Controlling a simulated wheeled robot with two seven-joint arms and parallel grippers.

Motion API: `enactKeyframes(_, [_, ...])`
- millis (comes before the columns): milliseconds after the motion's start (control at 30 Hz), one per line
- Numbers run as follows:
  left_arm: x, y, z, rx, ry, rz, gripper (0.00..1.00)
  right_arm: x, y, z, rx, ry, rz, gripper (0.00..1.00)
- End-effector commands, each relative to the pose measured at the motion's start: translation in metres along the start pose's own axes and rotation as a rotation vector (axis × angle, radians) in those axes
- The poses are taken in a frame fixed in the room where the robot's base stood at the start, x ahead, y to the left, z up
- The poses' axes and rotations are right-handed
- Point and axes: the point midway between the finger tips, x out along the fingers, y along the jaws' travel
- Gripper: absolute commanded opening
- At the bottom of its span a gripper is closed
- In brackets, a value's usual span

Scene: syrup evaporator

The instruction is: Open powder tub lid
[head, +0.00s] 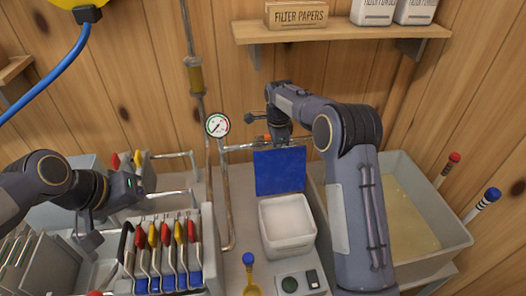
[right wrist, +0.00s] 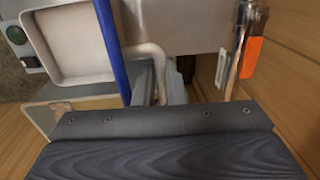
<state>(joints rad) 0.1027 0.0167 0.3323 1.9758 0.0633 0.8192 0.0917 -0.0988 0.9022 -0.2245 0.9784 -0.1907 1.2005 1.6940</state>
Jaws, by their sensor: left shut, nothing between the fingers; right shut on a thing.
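The powder tub (head: 288,246) is a white square tub with pale powder inside, standing on the bench in the middle of the head view. Its blue lid (head: 279,172) stands raised, roughly upright, at the tub's far edge. In the right wrist view the lid (right wrist: 111,45) shows edge-on beside the open tub (right wrist: 70,78). My right gripper (head: 281,145) is at the lid's top edge, shut on it; the exact contact is hard to see. My left gripper (head: 88,242) is shut and empty at the left, over the rack area.
A rack of colored-handled tools (head: 165,245) stands left of the tub. A pressure gauge (head: 217,125) and pipes stand behind. A large pan (head: 440,250) is at right. A shelf (head: 340,32) hangs above.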

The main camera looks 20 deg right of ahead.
Motion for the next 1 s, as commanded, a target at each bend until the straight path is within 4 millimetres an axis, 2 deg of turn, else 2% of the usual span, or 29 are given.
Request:
enactKeyframes(33, [0.016,0.010,-0.014,0.002,-0.023,0.035,0.00,0.005,0.004,-0.001,0.003,0.002,0.016,0.00])
enactKeyframes(200, [0.062,0.046,-0.054,-0.010,-0.073,0.164,0.00,0.005,0.004,-0.001,0.003,0.002,0.015,0.00])
enactKeyframes(400, [0.118,0.087,-0.093,-0.077,-0.127,0.343,0.00,0.005,0.004,-0.001,0.003,0.002,0.015,0.00])
enactKeyframes(600, [0.173,0.118,-0.127,-0.209,-0.173,0.533,0.00,0.005,0.004,-0.001,0.003,0.002,0.015,0.00])
enactKeyframes(800, [0.231,0.131,-0.158,-0.410,-0.210,0.714,0.00,0.005,0.004,-0.001,0.003,0.002,0.015,0.00])
enactKeyframes(1000, [0.285,0.122,-0.178,-0.624,-0.233,0.839,0.00,0.005,0.004,-0.001,0.003,0.002,0.015,0.00])
